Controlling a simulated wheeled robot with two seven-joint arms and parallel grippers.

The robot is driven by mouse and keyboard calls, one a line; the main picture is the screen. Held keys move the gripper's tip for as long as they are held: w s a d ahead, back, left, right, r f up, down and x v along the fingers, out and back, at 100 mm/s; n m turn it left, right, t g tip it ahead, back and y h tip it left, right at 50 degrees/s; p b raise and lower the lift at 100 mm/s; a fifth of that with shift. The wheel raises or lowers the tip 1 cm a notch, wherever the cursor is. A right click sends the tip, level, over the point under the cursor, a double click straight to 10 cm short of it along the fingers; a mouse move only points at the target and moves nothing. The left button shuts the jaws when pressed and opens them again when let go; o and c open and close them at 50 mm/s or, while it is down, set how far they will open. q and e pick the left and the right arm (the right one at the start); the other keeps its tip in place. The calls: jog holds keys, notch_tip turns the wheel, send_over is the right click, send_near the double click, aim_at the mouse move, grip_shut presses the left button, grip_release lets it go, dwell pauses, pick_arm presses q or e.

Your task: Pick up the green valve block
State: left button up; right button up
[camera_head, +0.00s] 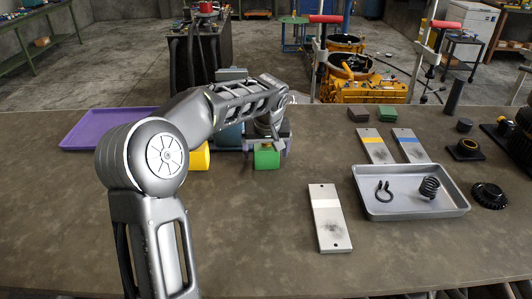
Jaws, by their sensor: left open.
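A bright green valve block (267,160) stands on the brown table, a little left of the middle. My left arm comes in from the left and reaches over the table. My left gripper (268,143) is right above the green block, pointing down, and partly hides its top. Its fingers look to be at the block's sides; I cannot tell whether they touch it. The gripper is open. My right gripper is not in view.
A yellow block (200,158) stands left of the green one, partly behind my arm. A purple tray (85,128) lies at the back left. The front middle is clear.

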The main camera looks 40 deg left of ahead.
pick_arm(q)
jog(key=shift+w+a+f, duration=0.1)
jog(key=shift+f, duration=0.1)
dwell(0.5)
grip_shut()
jog(key=shift+r, duration=0.1)
dwell(0.7)
